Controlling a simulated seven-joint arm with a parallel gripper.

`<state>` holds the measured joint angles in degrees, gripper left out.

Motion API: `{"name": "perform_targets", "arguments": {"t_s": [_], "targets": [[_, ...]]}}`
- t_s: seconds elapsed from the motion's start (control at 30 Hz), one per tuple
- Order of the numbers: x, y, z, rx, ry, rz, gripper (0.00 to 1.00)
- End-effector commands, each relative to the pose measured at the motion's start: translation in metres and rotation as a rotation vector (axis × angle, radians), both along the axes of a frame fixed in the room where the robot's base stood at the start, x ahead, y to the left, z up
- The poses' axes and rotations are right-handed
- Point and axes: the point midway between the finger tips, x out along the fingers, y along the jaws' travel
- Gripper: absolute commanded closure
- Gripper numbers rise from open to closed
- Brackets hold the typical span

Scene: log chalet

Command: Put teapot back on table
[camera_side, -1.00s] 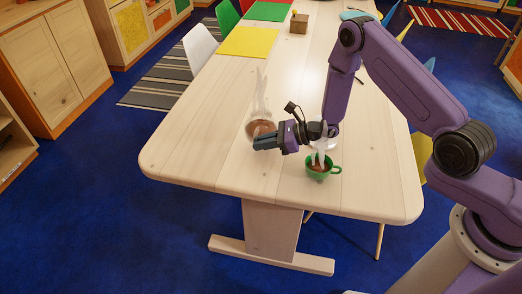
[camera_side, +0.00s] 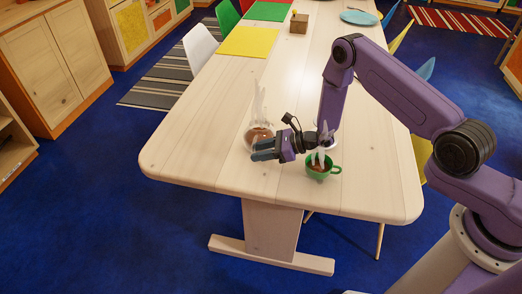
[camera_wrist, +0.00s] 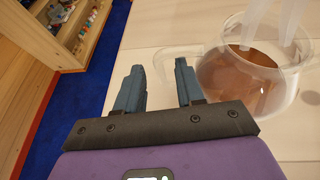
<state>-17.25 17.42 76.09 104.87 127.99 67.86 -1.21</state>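The glass teapot (camera_side: 258,132) with brown tea stands on the wooden table (camera_side: 205,150), left of the green cup (camera_side: 317,173). Steam rises from both. In the wrist view the teapot (camera_wrist: 250,82) is at the right, with its clear handle (camera_wrist: 172,58) pointing left toward my fingers. My gripper (camera_side: 260,150) is low, on the near side of the teapot. In the wrist view my gripper (camera_wrist: 159,68) is open, its fingers apart with nothing held between them. The handle shows just beyond the fingertips and partly behind the right finger.
A white round item (camera_side: 333,144) is partly hidden behind my wrist. A yellow mat (camera_side: 249,41), a small wooden box (camera_side: 299,23) and a blue plate (camera_side: 359,17) are at the far end. The left part of the table is clear.

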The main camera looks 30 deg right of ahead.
Motion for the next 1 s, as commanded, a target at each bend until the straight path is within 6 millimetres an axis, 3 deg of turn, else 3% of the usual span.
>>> {"name": "perform_targets", "arguments": {"t_s": [0.37, 1.0], "targets": [[-0.001, -0.001, 0.003, 0.000, 0.001, 0.000, 0.63], [-0.060, -0.079, 0.044, 0.000, 0.001, -0.004, 0.63]]}}
